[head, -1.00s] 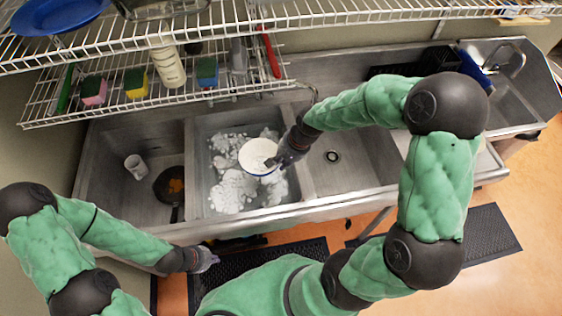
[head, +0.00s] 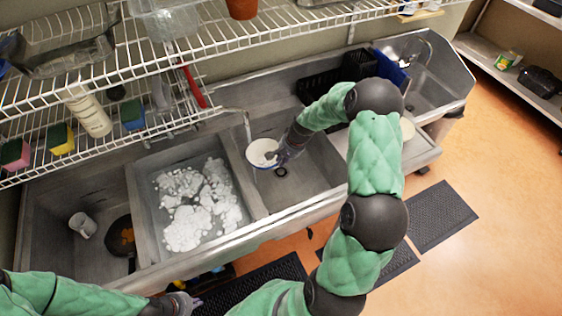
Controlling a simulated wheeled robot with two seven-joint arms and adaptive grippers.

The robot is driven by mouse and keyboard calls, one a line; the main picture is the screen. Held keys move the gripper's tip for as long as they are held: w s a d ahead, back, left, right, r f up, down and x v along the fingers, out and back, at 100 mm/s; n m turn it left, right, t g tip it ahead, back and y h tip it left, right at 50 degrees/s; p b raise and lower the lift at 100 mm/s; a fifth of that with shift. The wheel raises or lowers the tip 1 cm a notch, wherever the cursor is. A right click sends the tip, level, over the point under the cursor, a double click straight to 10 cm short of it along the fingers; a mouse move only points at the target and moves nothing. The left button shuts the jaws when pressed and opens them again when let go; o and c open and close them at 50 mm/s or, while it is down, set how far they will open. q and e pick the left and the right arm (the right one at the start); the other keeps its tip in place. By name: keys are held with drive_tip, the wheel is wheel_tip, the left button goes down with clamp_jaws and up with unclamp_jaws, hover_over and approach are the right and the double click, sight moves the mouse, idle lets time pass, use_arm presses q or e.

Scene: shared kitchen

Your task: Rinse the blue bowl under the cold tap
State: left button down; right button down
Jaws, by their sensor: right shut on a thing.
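The bowl (head: 259,149), white inside with a thin blue rim, is in the right-hand basin of the sink (head: 312,180), close beside the tap spout (head: 247,124). My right gripper (head: 279,157) is shut on the right side of its rim. The bowl looks roughly level, and its blue outside is mostly hidden. I cannot make out running water. My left gripper (head: 190,303) is low in front of the sink, away from the bowl; its fingers are too small to read.
The middle basin holds white suds (head: 192,212). The left basin holds a white mug (head: 82,224) and a dark pan (head: 120,236). A wire shelf (head: 150,66) with sponges overhangs the back. A separate small sink (head: 430,88) stands at the far right.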

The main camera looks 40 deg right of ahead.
drive_tip(key=shift+w+a, duration=0.15)
drive_tip(key=shift+w, duration=2.15)
drive_tip(key=shift+w+a, duration=0.1)
drive_tip(key=shift+w, duration=2.2)
drive_tip(key=s, duration=1.1)
drive_tip(key=shift+d, duration=0.25)
